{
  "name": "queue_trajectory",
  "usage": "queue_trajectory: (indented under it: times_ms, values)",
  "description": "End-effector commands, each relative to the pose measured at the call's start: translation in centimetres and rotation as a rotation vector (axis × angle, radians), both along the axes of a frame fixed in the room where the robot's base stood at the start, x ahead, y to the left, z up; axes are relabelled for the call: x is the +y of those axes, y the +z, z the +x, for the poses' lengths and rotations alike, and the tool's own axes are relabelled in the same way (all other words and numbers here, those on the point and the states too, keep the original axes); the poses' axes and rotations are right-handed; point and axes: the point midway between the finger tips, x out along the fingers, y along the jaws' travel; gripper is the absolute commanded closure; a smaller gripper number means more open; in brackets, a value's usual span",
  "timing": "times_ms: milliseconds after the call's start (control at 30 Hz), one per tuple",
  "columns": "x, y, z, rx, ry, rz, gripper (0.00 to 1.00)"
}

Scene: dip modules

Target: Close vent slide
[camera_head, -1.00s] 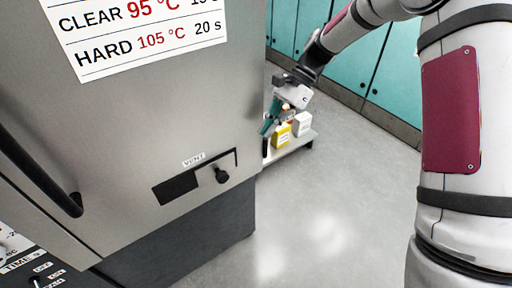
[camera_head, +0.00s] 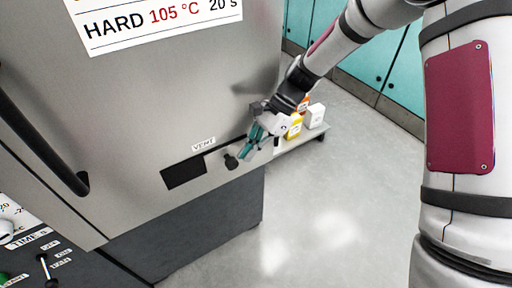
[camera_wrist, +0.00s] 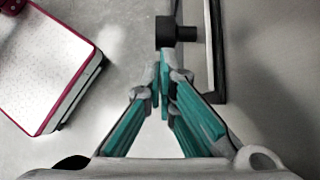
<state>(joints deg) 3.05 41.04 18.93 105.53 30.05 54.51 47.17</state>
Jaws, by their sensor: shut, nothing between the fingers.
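The vent slide is on the grey cabinet front under the VENT label (camera_head: 204,145). Its black knob (camera_head: 231,162) stands toward the right of the slot, and a dark opening (camera_head: 184,173) shows to the left. In the wrist view the knob (camera_wrist: 176,33) is just ahead of the fingertips, beside the dark slot frame (camera_wrist: 218,70). My gripper (camera_head: 244,155) has teal fingers and is just right of the knob in the head view. The fingertips (camera_wrist: 164,80) are together and empty. I cannot tell whether they touch the knob.
A dark door handle (camera_head: 45,145) stands out at the left. A control panel with switches (camera_head: 43,262) is at lower left. A low shelf (camera_head: 300,139) with small containers is behind my gripper. The floor at the right is clear.

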Motion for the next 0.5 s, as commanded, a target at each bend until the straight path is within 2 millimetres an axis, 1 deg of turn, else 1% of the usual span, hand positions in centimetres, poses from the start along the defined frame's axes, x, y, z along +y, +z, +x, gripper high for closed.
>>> queue_trajectory:
  times_ms: [267, 333, 433, 500]
  values:
    - [0.0, 0.0, 0.0, -0.001, 0.001, 0.0, 1.0]
    - [0.4, 0.1, -0.3, 0.0, 0.002, 0.0, 1.0]
    - [2.0, 0.3, -1.4, 0.001, 0.004, 0.001, 1.0]
    - [3.5, 0.3, -2.5, 0.002, 0.006, 0.001, 1.0]
